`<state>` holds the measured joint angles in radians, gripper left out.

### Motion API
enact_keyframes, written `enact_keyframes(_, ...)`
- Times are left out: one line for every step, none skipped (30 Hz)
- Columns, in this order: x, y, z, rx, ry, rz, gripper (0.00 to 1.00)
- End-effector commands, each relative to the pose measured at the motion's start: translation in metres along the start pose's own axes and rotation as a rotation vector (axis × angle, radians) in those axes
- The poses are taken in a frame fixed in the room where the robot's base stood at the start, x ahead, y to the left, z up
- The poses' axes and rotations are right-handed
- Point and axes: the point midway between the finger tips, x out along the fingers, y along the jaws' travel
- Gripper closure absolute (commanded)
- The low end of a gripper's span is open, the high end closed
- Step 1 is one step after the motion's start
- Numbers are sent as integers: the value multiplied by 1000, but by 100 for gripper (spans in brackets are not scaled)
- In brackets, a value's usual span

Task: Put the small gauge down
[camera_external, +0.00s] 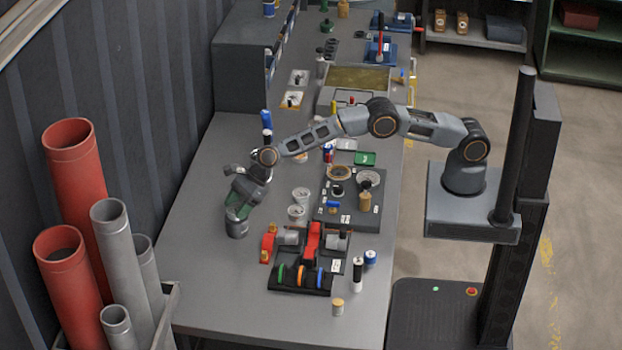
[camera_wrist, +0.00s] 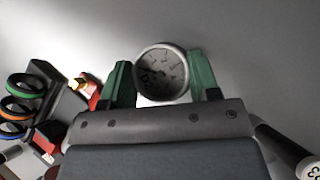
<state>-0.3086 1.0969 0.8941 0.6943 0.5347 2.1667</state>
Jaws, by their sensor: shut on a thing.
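My gripper (camera_external: 236,210) is over the left part of the workbench (camera_external: 205,290), pointing down. In the wrist view its green fingers (camera_wrist: 161,82) are shut on the small gauge (camera_wrist: 162,72). The gauge is round, with a pale rim and a grey dial with dark marks facing the camera. In the external view the gauge (camera_external: 237,229) shows as a grey cylinder below the fingers, at or just above the bench top; I cannot tell whether it touches.
Two pale round gauges (camera_external: 298,203) stand to the right of my gripper. A rack with coloured rings (camera_external: 300,278) and red parts (camera_external: 312,243) is at the lower right. Pipes (camera_external: 70,160) stand beyond the bench's left edge. The bench's front left is clear.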

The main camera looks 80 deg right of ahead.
Motion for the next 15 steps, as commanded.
enact_keyframes(-1, 0, 1, -1, -2, -1, 71)
enact_keyframes(-1, 0, 1, -1, -2, -1, 71)
enact_keyframes(-1, 0, 1, -1, -2, -1, 71)
enact_keyframes(-1, 0, 1, -1, -2, -1, 71)
enact_keyframes(0, 0, 1, 0, -2, -1, 71)
enact_keyframes(0, 0, 0, 0, -2, -1, 71)
enact_keyframes(0, 0, 0, 0, -2, -1, 71)
enact_keyframes(1, 0, -1, 0, -2, -1, 71)
enact_keyframes(2, 0, -2, 0, -2, -1, 71)
enact_keyframes(2, 0, -2, 0, -1, 0, 43)
enact_keyframes(2, 0, -2, 0, -1, 0, 40)
enact_keyframes(2, 0, -2, 0, -1, 0, 36)
enact_keyframes(2, 0, -2, 0, -1, 0, 34)
enact_keyframes(2, 0, -2, 0, -1, 0, 31)
enact_keyframes(2, 0, -2, 0, -1, 0, 27)
